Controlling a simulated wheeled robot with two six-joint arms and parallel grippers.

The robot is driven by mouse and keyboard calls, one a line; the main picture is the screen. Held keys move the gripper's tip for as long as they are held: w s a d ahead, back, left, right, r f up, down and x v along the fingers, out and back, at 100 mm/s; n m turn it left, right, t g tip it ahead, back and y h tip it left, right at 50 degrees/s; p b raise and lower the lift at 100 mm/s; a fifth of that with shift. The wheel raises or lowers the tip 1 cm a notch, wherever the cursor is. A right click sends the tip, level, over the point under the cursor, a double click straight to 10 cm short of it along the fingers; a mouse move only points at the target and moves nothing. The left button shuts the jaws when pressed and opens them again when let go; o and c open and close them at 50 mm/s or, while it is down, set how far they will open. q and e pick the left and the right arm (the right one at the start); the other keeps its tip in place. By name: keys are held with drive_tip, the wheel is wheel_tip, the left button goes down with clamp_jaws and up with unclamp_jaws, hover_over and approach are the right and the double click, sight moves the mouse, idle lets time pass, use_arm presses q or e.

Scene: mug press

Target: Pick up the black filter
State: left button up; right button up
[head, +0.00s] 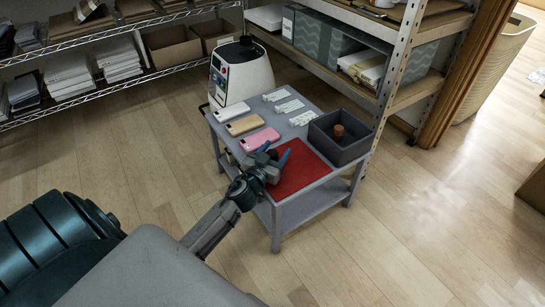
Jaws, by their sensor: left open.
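I cannot make out a black filter in the head view. My left gripper (277,154) is open, above the left part of a red mat (303,170) on the grey cart (304,203). I see nothing between its fingers. A dark grey open box (350,151) stands at the cart's right, with a brown cylinder (338,131) inside. A white machine (240,73) with a dark panel and black top stands at the cart's far left. My right gripper is not in view.
White (231,111), tan (244,125) and pink (260,139) phone-like items lie along the cart's left. Several small white packs (290,106) lie behind the mat. Shelves (385,60) stand close behind the cart. The wooden floor (430,220) at right is clear.

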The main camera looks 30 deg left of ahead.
use_arm(q)
drive_tip(key=shift+w, duration=0.1)
drive_tip(key=c, duration=1.1)
drive_tip(key=shift+r, duration=0.1)
